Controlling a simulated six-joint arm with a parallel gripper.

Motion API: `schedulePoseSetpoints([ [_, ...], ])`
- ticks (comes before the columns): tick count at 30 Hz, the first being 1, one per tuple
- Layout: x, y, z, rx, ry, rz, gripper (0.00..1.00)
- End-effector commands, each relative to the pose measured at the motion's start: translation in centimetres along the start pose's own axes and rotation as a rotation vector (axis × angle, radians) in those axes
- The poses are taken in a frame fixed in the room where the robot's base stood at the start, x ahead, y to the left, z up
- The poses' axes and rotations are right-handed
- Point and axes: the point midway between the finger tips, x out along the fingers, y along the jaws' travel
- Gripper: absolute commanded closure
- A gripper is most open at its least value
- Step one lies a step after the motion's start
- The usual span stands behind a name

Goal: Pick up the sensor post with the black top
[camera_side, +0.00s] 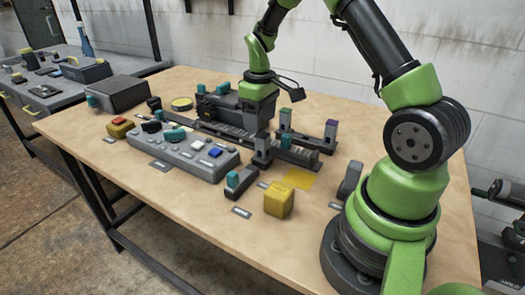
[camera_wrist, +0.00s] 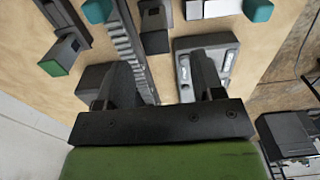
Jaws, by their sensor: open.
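Several slim grey posts stand near the dark rail. One post (camera_side: 330,131) at the right end has a dark top. Another post (camera_side: 285,120) stands left of it with a coloured top. A third dark upright post (camera_side: 262,148) stands below my gripper, on the near side of the rail. Which top is truly black is hard to tell at this size. My gripper (camera_side: 258,118) points down above the rail, with its fingers partly lost against dark parts. In the wrist view its fingers (camera_wrist: 160,80) are apart with nothing between them. A green-topped post (camera_wrist: 62,58) is at left there.
The rail (camera_side: 230,130) crosses the table and shows in the wrist view (camera_wrist: 128,40). A grey control panel (camera_side: 185,152) lies in front. A yellow cube (camera_side: 279,199) and yellow square (camera_side: 300,178) are near my base. A dark box (camera_side: 118,93) is at left.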

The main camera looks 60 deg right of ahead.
Motion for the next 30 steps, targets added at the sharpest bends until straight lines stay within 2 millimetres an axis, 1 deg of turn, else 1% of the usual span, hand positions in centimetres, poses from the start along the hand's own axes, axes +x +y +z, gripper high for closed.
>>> schedulePoseSetpoints([
  [1, 0.9, -0.1, 0.1, 0.0, -0.005, -0.003, 0.38],
  [3, 1.8, -0.1, 0.1, 0.002, -0.004, -0.003, 0.38],
  [8, 3.0, 0.0, 0.1, 0.002, -0.002, -0.002, 0.38],
  [11, 4.3, 0.2, 0.1, 0.003, -0.004, -0.003, 0.38],
  [15, 6.5, 0.4, 0.1, 0.003, -0.003, -0.003, 0.38],
  [18, 7.5, 0.4, 0.1, 0.003, -0.001, -0.002, 0.38],
  [21, 7.9, 0.4, 0.1, 0.003, 0.0, -0.002, 0.38],
  [26, 7.9, 0.4, 0.0, 0.003, 0.001, -0.002, 0.38],
  [27, 7.9, 0.4, 0.0, 0.003, 0.001, -0.002, 0.43],
  [29, 7.9, 0.4, 0.0, 0.003, 0.001, -0.001, 0.57],
  [30, 7.9, 0.4, 0.0, 0.003, 0.001, -0.001, 0.66],
])
